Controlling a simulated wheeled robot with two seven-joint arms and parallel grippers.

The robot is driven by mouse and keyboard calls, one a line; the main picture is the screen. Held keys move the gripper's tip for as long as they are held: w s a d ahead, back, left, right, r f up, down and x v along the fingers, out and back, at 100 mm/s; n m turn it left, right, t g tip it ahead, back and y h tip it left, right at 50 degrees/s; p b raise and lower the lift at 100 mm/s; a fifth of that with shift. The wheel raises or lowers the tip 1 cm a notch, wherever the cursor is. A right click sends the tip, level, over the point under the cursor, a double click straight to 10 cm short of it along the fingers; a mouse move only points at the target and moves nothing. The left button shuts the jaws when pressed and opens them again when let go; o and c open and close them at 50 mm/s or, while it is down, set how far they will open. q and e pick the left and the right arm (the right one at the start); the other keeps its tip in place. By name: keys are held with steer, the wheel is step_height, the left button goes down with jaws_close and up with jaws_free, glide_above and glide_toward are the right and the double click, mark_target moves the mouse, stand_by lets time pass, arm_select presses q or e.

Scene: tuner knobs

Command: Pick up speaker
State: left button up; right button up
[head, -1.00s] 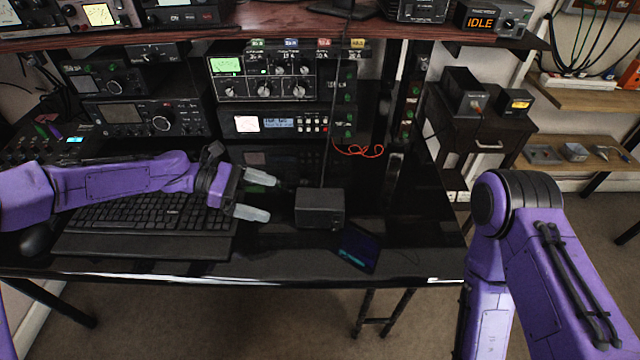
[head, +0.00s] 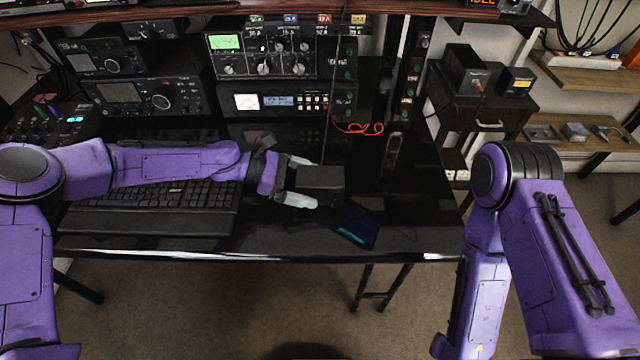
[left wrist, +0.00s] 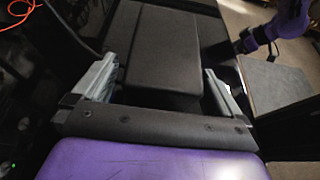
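The speaker, a small black box (head: 322,180), sits on the black desk near its front edge, right of the keyboard. It also fills the upper middle of the left wrist view (left wrist: 165,60). My left gripper (head: 303,181) reaches it from the left, with one pale finger on its far side and one on its near side. In the left wrist view the fingers (left wrist: 160,72) straddle the box, and a dark gap shows by the right finger. The gripper is open around the speaker. My right arm shows at the right, but its gripper is outside the head view.
A black keyboard (head: 150,210) lies under my left forearm. The desk right of the panel is clear.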

arm_select(q)
steer(key=c, duration=0.8)
steer(key=shift+c, duration=0.2)
steer(key=shift+r, duration=0.55)
steer(key=s+r, duration=1.2)
steer(key=s, duration=0.2)
steer(key=shift+d, duration=0.4)
steer(key=shift+f, duration=0.15)
steer(key=shift+f+b, duration=3.35)
steer(key=shift+f, duration=3.05)
